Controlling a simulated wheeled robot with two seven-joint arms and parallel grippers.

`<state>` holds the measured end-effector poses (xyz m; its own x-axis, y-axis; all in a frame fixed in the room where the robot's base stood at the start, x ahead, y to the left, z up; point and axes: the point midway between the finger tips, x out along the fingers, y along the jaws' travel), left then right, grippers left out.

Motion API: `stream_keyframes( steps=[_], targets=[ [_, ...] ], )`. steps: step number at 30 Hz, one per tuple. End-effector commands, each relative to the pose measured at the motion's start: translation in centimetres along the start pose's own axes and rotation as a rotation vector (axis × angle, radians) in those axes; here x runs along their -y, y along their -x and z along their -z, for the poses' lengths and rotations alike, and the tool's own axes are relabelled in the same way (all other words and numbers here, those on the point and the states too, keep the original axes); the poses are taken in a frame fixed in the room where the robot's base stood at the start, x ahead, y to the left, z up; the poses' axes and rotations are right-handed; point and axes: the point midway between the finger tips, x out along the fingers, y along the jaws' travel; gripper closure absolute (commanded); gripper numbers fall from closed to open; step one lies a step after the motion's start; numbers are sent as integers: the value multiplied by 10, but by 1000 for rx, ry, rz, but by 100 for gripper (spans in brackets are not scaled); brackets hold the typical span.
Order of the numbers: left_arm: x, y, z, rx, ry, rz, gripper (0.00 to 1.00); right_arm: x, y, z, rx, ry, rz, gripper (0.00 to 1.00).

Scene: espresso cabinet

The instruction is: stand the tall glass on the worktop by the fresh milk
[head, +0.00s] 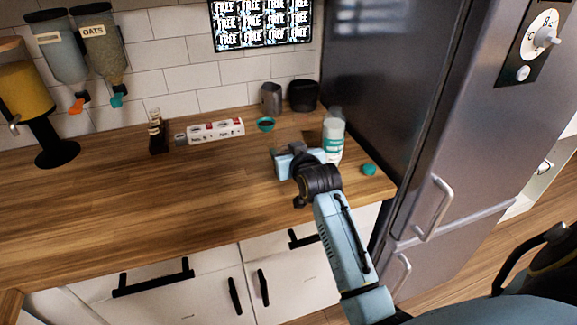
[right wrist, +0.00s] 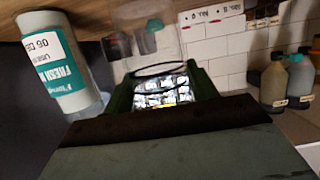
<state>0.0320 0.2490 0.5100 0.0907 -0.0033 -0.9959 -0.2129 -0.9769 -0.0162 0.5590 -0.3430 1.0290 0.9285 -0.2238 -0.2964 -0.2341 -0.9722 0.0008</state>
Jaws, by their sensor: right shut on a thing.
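The fresh milk (head: 333,140) is a pale bottle with a teal label, standing on the worktop (head: 120,205) near the fridge. It also shows at the left of the right wrist view (right wrist: 62,65). My right gripper (head: 291,152) is low over the worktop, just left of the milk. In the right wrist view its green fingers (right wrist: 165,88) are shut on the tall glass (right wrist: 140,45), which is clear and hard to make out. The glass appears upright, apart from the milk. My left gripper is not in view.
A teal cap-like thing (head: 369,170) lies right of the milk. A teal bowl (head: 265,125), a grey cup (head: 271,97) and a black container (head: 303,95) stand behind. A white carton (head: 215,131) and a dark bottle (head: 157,132) are further left. The fridge (head: 420,110) bounds the right.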

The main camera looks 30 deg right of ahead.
Motion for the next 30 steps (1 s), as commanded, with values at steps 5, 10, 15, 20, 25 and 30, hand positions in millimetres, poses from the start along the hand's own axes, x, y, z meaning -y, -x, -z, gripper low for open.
stream_keyframes(
  steps=[5,10,15,20,25,30],
  targets=[
    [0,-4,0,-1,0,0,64,0,-8,-25,1,0,1,73],
    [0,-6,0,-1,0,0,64,0,-11,-35,-1,-1,1,73],
    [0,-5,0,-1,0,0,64,0,-10,-34,-2,0,1,73],
    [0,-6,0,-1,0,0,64,0,-11,-38,1,0,1,41],
    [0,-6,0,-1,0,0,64,0,-11,-38,1,0,1,21],
    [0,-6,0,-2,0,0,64,0,-11,-38,1,0,1,21]
  ],
)
